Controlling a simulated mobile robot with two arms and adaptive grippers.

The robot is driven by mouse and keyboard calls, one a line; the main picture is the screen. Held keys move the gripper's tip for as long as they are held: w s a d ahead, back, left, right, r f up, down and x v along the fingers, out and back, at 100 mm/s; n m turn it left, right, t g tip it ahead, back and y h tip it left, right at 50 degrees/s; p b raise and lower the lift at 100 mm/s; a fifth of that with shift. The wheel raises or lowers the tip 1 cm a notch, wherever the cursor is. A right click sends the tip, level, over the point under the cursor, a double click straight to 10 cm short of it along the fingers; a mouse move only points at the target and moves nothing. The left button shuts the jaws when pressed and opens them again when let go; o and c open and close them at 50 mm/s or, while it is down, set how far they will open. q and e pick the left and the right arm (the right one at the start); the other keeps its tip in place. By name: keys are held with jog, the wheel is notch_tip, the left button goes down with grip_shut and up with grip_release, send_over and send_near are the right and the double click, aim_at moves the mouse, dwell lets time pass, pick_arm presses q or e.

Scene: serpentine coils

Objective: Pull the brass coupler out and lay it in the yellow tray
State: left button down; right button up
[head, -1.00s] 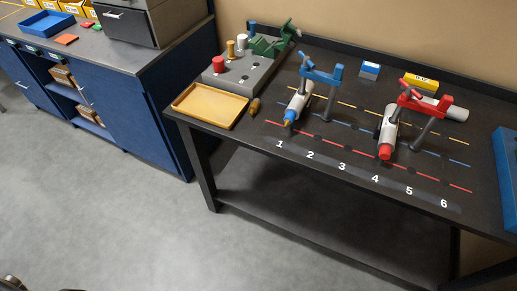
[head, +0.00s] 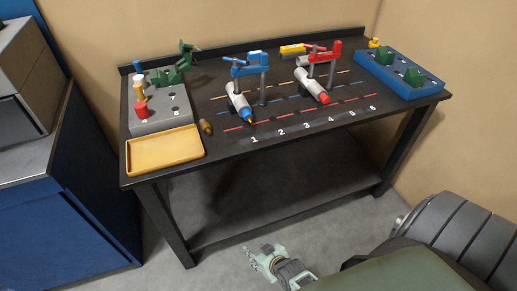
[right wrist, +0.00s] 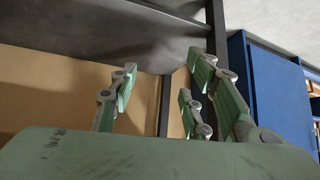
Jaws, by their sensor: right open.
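A blue-ended grey tube (head: 237,100) lies under a blue clamp (head: 249,66) on the table, with a pointed brass tip (head: 251,119) sticking out of its front end. A short brass piece (head: 207,127) lies on the tabletop just right of the yellow tray (head: 164,151). I cannot tell for sure which brass part is the coupler. The yellow tray is empty, at the table's front left corner. My right gripper (head: 258,257) is open and empty, low in front of the table; its spread fingers show in the right wrist view (right wrist: 160,95). My left gripper is out of view.
A red-ended tube (head: 312,86) sits under a red clamp (head: 325,55). A grey block (head: 165,117) with red and gold pegs stands behind the tray. A blue rack (head: 400,75) fills the right end. The table's front edge and legs lie beyond my right gripper.

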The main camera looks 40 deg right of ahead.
jog(key=w+d+r+m+t+h+b, duration=0.1)
jog(key=w+d+r+t, duration=0.2)
jog(key=w+r, duration=0.7)
jog(key=w+d+r+t+h, duration=0.1)
jog(key=d+r+t, duration=0.1)
jog(key=r, duration=0.6)
jog(key=w+d+r+m+t+h+b, duration=0.1)
jog(key=w+d+r+t, duration=0.1)
jog(key=r, duration=0.6)
jog(key=w+d+r+t+h, duration=0.1)
jog(key=d+r, duration=0.3)
jog(key=r, duration=0.5)
jog(key=shift+w+d+m+t, duration=0.15)
jog(key=shift+w+m+t, duration=0.25)
jog(key=b+x, duration=0.2)
jog(key=x, duration=0.1)
jog(key=b+x, duration=0.1)
jog(key=shift+w+d+r, duration=0.25)
jog(key=shift+w+r, duration=0.05)
jog(key=shift+r, duration=0.05)
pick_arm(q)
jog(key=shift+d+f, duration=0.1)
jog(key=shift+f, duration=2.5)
pick_arm(e)
jog(key=shift+x, duration=2.2)
